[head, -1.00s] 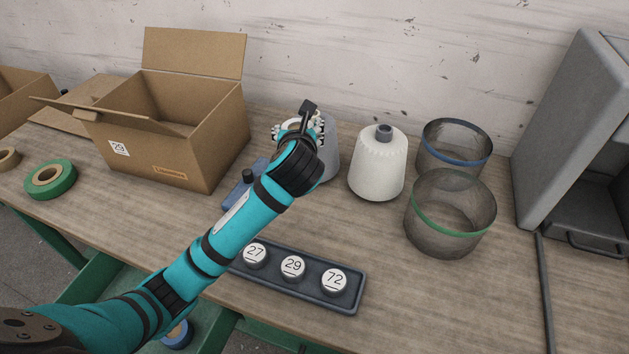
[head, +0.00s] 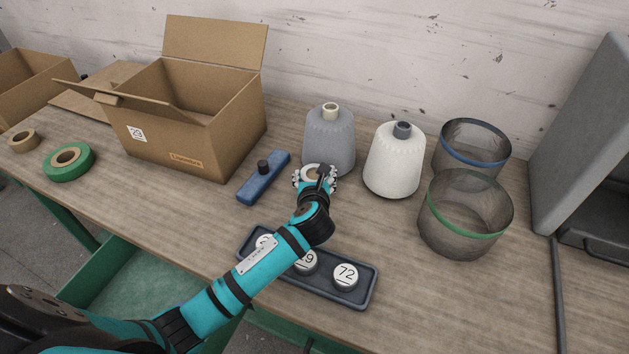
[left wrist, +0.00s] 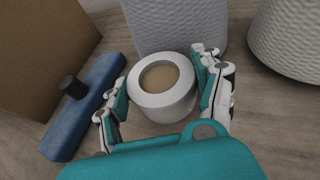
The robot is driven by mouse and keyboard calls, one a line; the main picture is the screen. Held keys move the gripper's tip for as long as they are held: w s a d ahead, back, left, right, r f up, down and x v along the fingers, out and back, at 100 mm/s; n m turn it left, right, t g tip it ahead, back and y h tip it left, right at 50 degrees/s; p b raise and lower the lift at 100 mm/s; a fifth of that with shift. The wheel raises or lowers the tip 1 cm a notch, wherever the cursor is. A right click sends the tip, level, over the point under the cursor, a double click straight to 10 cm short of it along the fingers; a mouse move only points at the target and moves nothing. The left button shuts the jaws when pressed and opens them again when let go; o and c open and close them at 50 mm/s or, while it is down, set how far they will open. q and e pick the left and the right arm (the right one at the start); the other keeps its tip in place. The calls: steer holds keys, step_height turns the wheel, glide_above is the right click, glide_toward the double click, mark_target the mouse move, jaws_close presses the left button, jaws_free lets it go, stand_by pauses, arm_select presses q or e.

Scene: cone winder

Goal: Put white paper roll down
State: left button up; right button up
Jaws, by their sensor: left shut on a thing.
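The white paper roll (left wrist: 165,106) is a short white ring with a tan centre, seen from above in the left wrist view. My left gripper (left wrist: 163,92) has its fingers on both sides of the roll and is shut on it. In the head view the gripper (head: 315,178) is just in front of the grey yarn cone (head: 329,140), and the roll is partly hidden by the fingers. The roll looks upright and low over the table; I cannot tell whether it touches the wood. My right gripper is not in view.
A blue block with a black knob (head: 264,178) lies left of the gripper. A white cone (head: 394,160) and two mesh baskets (head: 465,215) stand to the right. A tray of numbered discs (head: 365,290) lies in front. An open cardboard box (head: 190,130) stands at the left.

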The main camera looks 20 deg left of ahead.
arm_select(q)
steer(key=shift+f, duration=0.7)
steer(key=shift+f, duration=0.1)
steer(key=o, duration=1.2)
